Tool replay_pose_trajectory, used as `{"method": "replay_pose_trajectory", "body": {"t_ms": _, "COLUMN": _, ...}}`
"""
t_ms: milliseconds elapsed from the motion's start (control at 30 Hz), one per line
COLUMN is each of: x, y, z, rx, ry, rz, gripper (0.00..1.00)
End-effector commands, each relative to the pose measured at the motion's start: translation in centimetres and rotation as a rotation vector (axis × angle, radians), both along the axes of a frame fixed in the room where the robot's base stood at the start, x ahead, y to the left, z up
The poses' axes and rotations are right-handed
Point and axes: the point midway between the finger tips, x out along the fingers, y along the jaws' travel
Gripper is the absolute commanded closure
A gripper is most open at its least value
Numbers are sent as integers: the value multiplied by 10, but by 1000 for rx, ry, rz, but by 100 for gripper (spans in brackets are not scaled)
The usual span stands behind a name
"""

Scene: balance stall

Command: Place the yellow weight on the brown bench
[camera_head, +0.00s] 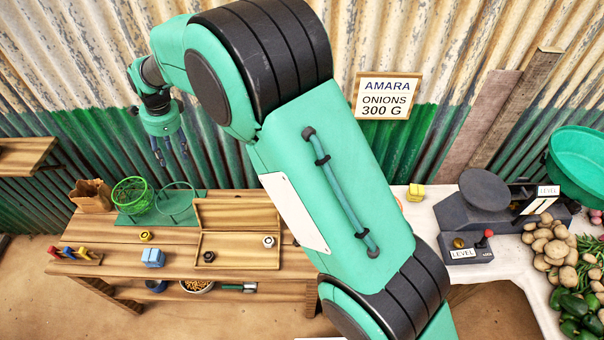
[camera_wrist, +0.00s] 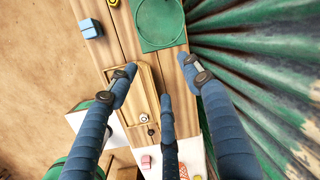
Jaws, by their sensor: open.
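A yellow block (camera_head: 416,192) sits on the white counter (camera_head: 425,228) near its back edge; the wrist view shows it small at the bottom (camera_wrist: 183,171). A smaller yellow piece with a dark centre (camera_head: 146,236) lies on the brown wooden bench (camera_head: 120,240), and its edge shows at the top of the wrist view (camera_wrist: 113,3). I cannot tell for certain which is the yellow weight. My gripper (camera_head: 171,158) hangs open and empty above the bench's back part, apart from everything; its spread fingers (camera_wrist: 160,78) point down in the wrist view.
The bench holds a blue block (camera_head: 153,257), an open wooden box (camera_head: 238,250) with dark and light round pieces, a green mat (camera_head: 178,205), a green basket (camera_head: 132,194) and a paper bag (camera_head: 92,195). A scale (camera_head: 485,195) and vegetables stand on the counter. My arm hides the middle.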

Motion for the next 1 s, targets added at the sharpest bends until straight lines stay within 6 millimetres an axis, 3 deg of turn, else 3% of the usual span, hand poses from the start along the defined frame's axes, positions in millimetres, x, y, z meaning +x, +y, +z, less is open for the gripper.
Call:
{"method": "replay_pose_trajectory", "body": {"t_ms": 100, "x": 7, "y": -43, "z": 37, "rx": 2, "ry": -31, "rz": 46, "gripper": 50}}
{"method": "replay_pose_trajectory", "body": {"t_ms": 467, "x": 4, "y": -166, "z": 126, "rx": -14, "ry": -125, "rz": 203, "gripper": 50}}
{"method": "replay_pose_trajectory", "body": {"t_ms": 767, "x": -21, "y": -267, "z": 183, "rx": -46, "ry": -202, "rz": 330, "gripper": 50}}
{"method": "replay_pose_trajectory", "body": {"t_ms": 1000, "x": -55, "y": -342, "z": 216, "rx": -83, "ry": -261, "rz": 431, "gripper": 50}}
